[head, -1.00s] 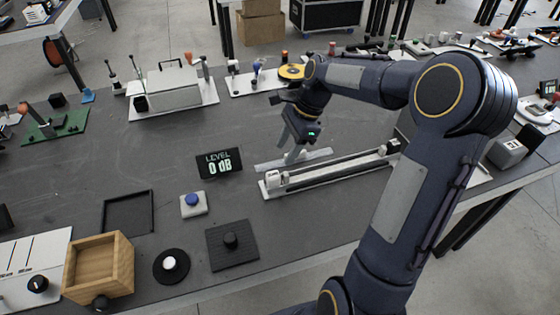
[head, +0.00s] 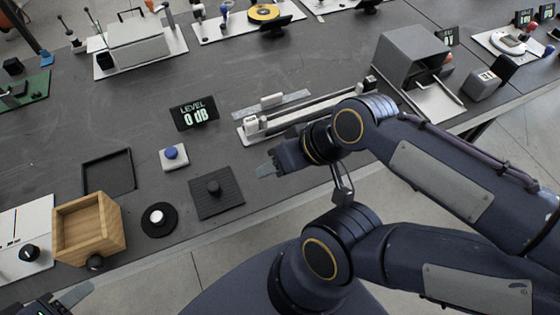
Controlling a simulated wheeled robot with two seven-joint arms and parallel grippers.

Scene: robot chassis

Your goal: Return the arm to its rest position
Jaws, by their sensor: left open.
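My right arm comes in from the right, folded back over the table's near edge. Its dark gripper (head: 267,170) points left, above the table beside a black ribbed pad; one grey fingertip shows, and I see nothing held. I cannot tell whether its fingers are open. My left gripper (head: 72,296) shows only in part at the bottom left corner, a grey finger and a green light visible. It is open, low in front of the wooden box, and nothing shows in it.
On the dark table (head: 95,120), a long slider rail (head: 300,112) lies just beyond my right gripper. The LEVEL display (head: 194,114) reads 0 dB. A blue button (head: 172,153), the ribbed pad (head: 215,192), a black disc knob (head: 158,218) and a wooden box (head: 88,230) stand nearby.

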